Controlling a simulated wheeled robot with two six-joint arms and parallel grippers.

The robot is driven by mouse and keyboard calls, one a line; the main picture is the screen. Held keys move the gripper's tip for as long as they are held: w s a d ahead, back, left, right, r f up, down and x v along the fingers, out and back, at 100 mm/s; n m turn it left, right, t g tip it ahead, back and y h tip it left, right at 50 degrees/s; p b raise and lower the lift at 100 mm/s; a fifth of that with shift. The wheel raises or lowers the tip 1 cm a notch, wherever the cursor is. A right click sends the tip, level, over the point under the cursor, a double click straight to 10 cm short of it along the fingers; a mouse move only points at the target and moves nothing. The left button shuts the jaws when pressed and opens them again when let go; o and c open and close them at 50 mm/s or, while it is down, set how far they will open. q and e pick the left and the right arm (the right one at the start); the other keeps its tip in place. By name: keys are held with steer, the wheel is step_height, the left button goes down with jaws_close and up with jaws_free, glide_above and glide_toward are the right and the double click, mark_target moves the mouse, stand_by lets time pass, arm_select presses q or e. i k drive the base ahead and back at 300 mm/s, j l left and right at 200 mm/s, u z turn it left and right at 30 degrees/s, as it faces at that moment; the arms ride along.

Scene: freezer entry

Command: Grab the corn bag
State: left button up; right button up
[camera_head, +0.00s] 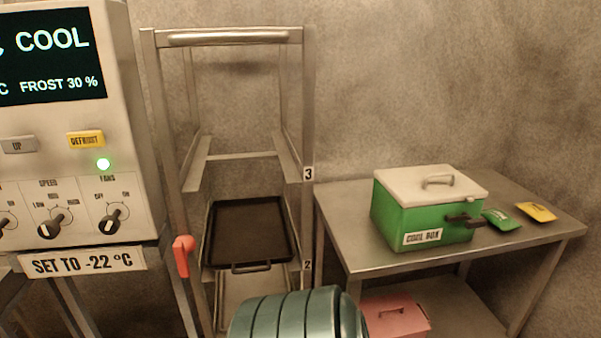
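A small flat yellow bag (537,212) lies on the metal table near its right back edge. A small flat green bag (502,219) lies just left of it, beside the green box. The print on both bags is too small to read; the yellow one looks like the corn bag. Neither of my grippers is in view.
A green cool box (400,217) with a closed white lid stands on the metal table (350,244). A pink box (396,316) sits on the shelf below. A rack holds a dark tray (250,232); a control panel (62,130) stands left. A teal ribbed shape blocks the bottom middle.

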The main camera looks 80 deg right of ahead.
mark_target(536, 212)
steer(key=z, duration=4.2)
steer(key=i+l, duration=0.7)
steer(key=i, duration=0.15)
